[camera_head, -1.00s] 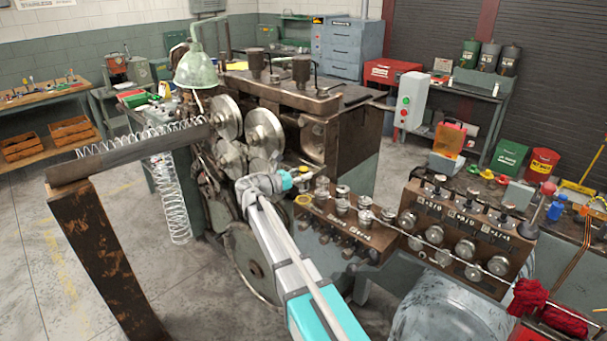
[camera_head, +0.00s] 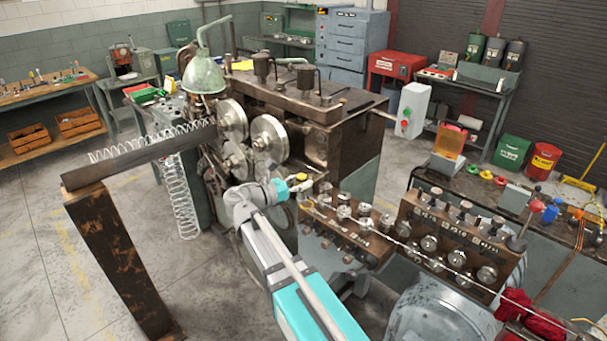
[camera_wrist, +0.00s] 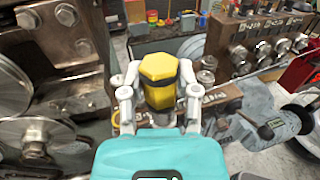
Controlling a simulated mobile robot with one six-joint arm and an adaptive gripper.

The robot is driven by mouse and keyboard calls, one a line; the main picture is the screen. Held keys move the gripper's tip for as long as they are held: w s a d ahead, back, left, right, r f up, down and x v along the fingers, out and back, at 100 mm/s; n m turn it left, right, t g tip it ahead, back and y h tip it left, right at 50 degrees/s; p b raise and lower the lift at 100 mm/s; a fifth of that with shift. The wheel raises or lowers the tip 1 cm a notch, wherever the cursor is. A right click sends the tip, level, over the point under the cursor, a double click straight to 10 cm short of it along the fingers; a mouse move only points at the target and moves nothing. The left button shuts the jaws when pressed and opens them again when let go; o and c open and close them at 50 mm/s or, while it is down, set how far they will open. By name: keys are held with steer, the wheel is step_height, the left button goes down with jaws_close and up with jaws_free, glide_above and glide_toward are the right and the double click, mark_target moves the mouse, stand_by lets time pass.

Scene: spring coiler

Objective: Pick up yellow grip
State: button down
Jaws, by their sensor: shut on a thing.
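The yellow grip (camera_wrist: 158,80) is a yellow hexagonal piece with a dark band around it. In the wrist view it sits between the two fingers of my gripper (camera_wrist: 157,95), which is shut on it. In the head view my gripper (camera_head: 293,188) is beside the coiling machine, left of the roller block. Only a small patch of the yellow grip (camera_head: 302,178) shows there, close to the fingertips. Its lower end is hidden by my gripper, so I cannot tell whether it touches anything beneath.
The coiling machine's round wheels (camera_head: 268,138) stand just left of and behind my gripper. The roller block (camera_head: 345,232) with several rollers is close on the right. A wire straightener (camera_head: 440,245) stands farther right. Bare floor (camera_head: 205,280) lies at the front left.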

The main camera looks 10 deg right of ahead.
steer(key=shift+s+a+r, duration=0.15)
steer(key=shift+s+r, duration=0.05)
steer(key=shift+s, duration=0.25)
stand_by(0.4)
step_height(320, 180, down, 3)
steer(key=b, duration=0.2)
steer(key=shift+b, duration=0.4)
